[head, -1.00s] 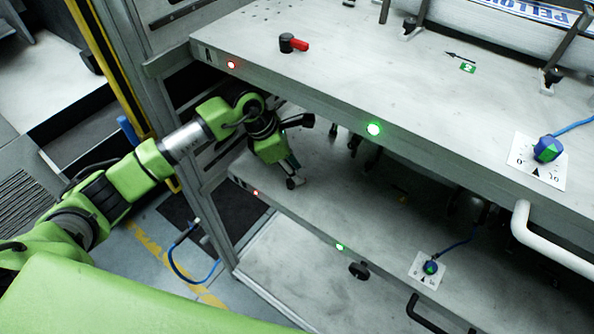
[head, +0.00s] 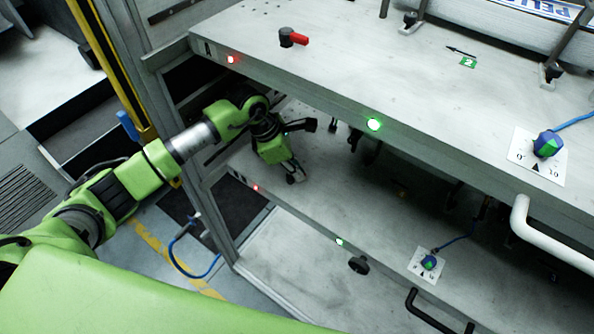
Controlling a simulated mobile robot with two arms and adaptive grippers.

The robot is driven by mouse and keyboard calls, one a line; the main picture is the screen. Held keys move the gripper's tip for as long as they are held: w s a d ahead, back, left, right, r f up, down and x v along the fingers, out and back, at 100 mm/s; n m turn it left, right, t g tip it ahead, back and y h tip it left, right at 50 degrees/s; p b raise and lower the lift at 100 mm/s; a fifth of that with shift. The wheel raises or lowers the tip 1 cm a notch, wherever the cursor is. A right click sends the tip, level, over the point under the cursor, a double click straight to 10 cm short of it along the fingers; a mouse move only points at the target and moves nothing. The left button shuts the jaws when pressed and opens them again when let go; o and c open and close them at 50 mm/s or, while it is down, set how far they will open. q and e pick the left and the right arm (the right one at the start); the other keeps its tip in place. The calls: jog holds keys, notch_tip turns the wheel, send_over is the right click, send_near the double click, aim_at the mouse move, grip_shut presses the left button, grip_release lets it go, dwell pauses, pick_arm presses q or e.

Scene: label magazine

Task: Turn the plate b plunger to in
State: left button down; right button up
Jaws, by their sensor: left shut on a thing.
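My left gripper (head: 291,176) reaches in under the upper plate from the left, pointing down at the left end of the lower plate (head: 365,205). It is shut on a small dark thing at the lower plate's surface, which fits the plate b plunger. The fingers mostly cover this thing, so I cannot tell which way its handle is turned. A similar plunger with a black body and red handle (head: 293,38) stands on the upper plate (head: 330,65), its handle pointing right. My right gripper is not in view.
The upper plate overhangs the lower one closely above my left arm. Its edge carries a red lamp (head: 231,59) and a green lamp (head: 374,124).

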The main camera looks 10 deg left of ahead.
pick_arm(q)
jog(key=shift+f+m+g+b, duration=0.3)
jog(key=shift+m+b, duration=0.4)
jog(key=shift+b, duration=0.3)
jog(key=shift+s+r+m+b, duration=0.15)
jog(key=shift+r+m+b, duration=0.15)
jog(key=shift+m+b, duration=0.2)
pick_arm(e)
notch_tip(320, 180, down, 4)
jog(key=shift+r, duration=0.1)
pick_arm(q)
jog(key=c, duration=2.2)
grip_release()
jog(key=shift+o, duration=0.2)
